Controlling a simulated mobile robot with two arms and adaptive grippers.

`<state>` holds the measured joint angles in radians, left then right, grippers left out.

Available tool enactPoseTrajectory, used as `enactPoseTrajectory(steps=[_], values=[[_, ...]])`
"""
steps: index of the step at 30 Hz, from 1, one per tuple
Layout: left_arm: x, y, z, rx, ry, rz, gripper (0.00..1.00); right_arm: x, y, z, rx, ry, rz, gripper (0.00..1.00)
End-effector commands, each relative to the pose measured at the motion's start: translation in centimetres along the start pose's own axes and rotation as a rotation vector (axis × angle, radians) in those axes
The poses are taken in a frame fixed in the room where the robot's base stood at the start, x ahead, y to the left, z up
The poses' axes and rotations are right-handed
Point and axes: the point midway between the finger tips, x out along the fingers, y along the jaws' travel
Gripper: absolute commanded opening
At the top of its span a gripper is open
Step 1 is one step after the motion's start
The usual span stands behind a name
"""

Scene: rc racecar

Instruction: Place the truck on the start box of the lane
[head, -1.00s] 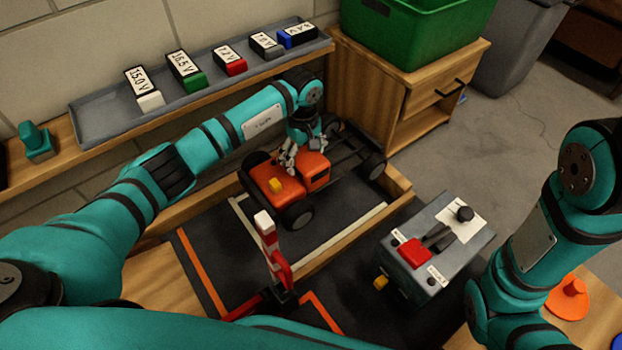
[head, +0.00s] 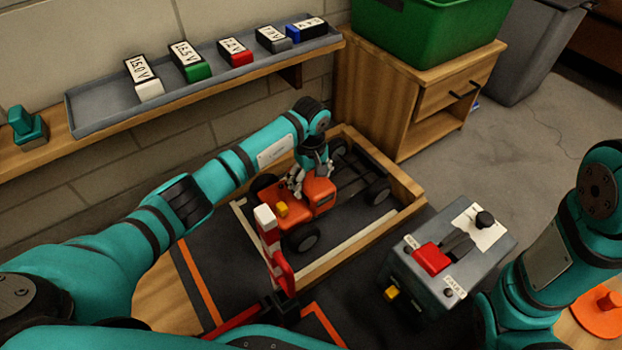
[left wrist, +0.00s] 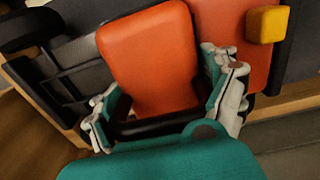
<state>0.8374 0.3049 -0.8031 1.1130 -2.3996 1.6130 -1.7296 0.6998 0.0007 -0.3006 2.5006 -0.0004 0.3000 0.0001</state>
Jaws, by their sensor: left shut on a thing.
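The truck (head: 312,192) has an orange body, a black open frame at the back and black wheels. It is inside the wood-edged lane (head: 398,176), its orange nose toward the lower left. A white-lined box (head: 350,243) surrounds it on the near side; I cannot tell whether the wheels touch the floor. My left gripper (head: 301,182) is shut on the orange cab from above. In the left wrist view the fingers (left wrist: 165,105) straddle the orange cab (left wrist: 150,60), one on each side. The hand hides part of the cab. My right gripper is out of view.
A red and white barrier post (head: 272,245) stands just in front of the truck. A grey control box (head: 440,290) with a red switch is at right. A shelf tray (head: 100,110) with several labelled blocks runs along the wall. A wooden cabinet (head: 375,95) stands behind.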

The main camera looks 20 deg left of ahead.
Motion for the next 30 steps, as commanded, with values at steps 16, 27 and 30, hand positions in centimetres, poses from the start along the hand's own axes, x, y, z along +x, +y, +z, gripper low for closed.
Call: enactPoseTrajectory(steps=[16,27,30], values=[[0.9,0.1,-0.1,-0.001,0.002,0.005,0.27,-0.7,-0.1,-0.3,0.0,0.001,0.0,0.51],[1.2,-0.1,0.0,-0.001,0.0,-0.001,1.0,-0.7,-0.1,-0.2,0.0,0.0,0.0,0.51],[1.2,-0.1,0.0,-0.001,0.0,-0.001,1.0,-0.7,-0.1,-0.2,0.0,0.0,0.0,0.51]])
